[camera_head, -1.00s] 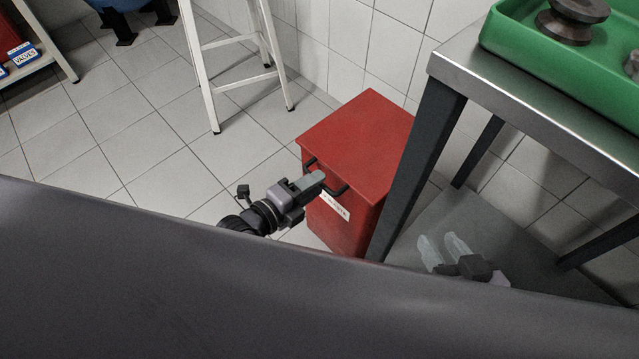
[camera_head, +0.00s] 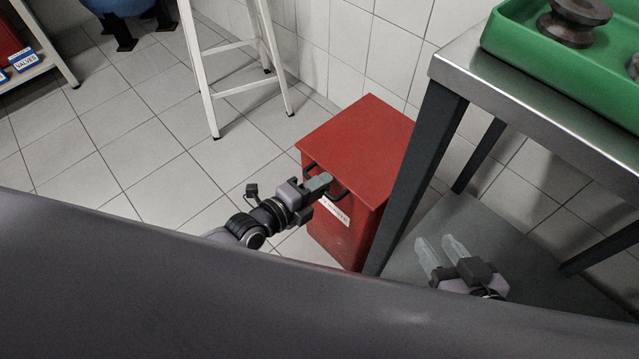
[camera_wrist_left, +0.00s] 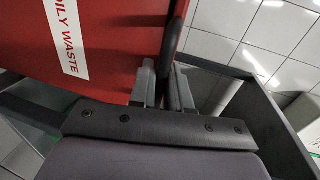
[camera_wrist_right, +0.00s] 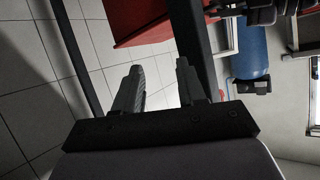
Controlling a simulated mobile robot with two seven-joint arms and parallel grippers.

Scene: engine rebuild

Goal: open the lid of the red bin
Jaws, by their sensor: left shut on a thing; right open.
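The red bin (camera_head: 345,235) stands on the tiled floor, its flat red lid (camera_head: 360,145) lying closed or nearly so on top. A dark bar handle (camera_head: 341,194) runs along the lid's front edge. My left gripper (camera_head: 322,184) is at this handle with its fingers shut on it. In the left wrist view the fingers (camera_wrist_left: 163,90) close around the dark handle (camera_wrist_left: 172,48), beside the white "OILY WASTE" label (camera_wrist_left: 66,38). My right gripper (camera_head: 443,252) is open and empty, to the right of the bin, beyond the table leg. It also shows in the right wrist view (camera_wrist_right: 160,85).
A steel table (camera_head: 540,98) with a green tray (camera_head: 560,60) stands right of the bin; its dark leg (camera_head: 420,170) is close to the bin's side. A white stand (camera_head: 205,75) is behind left. The floor left of the bin is clear.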

